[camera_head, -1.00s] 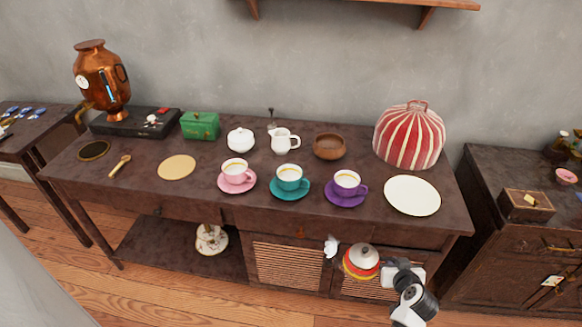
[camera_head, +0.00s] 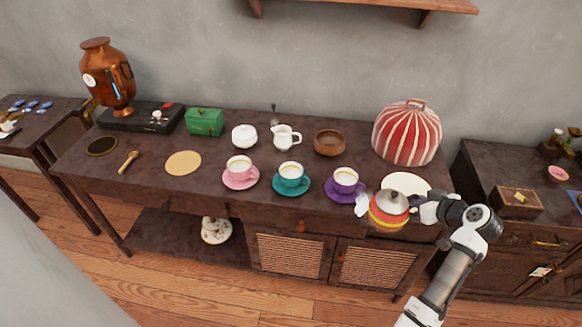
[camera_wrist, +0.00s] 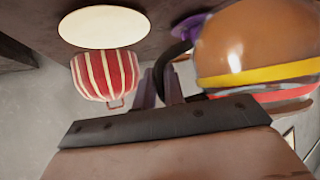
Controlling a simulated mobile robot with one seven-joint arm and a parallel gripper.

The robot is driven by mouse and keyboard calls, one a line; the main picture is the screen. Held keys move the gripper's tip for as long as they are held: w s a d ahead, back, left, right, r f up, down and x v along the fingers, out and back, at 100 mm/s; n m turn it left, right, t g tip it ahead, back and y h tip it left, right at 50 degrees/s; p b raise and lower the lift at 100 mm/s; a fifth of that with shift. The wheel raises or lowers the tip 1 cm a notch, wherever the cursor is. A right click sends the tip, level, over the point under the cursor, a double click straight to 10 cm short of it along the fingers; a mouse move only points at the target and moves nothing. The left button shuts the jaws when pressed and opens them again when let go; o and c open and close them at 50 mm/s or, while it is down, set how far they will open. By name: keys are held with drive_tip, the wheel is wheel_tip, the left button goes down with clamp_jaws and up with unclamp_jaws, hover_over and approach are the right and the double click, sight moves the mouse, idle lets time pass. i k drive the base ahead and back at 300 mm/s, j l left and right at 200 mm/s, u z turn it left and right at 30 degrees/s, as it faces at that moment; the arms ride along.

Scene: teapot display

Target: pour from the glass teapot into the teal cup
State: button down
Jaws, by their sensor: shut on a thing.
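The teal cup (camera_head: 290,180) stands upright on a teal saucer at the middle front of the table, between the pink and purple cups. My gripper (camera_head: 418,207) is shut on the dark handle of a teapot (camera_head: 389,213) with yellow and red bands and a pale lid. The pot looks upright, at the table's front edge, right of the purple cup, its whitish spout toward the left. In the wrist view the fingers (camera_wrist: 163,84) hold the handle, and the pot's glossy brown body (camera_wrist: 250,48) fills the upper right. I cannot tell whether it is glass.
The purple cup (camera_head: 345,181) stands between the pot and the teal cup. A cream plate (camera_head: 416,183) lies partly behind the pot. A red striped tea cosy (camera_head: 407,133), brown bowl (camera_head: 329,143) and white jug (camera_head: 285,138) stand further back. The pink cup (camera_head: 239,168) is left.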

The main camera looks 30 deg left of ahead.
sight(291, 173)
drive_tip(key=i+j, duration=0.2)
drive_tip(key=j, duration=0.2)
drive_tip(key=i+j, duration=0.2)
drive_tip(key=j, duration=0.15)
drive_tip(key=i+j, duration=0.2)
drive_tip(key=j, duration=0.6)
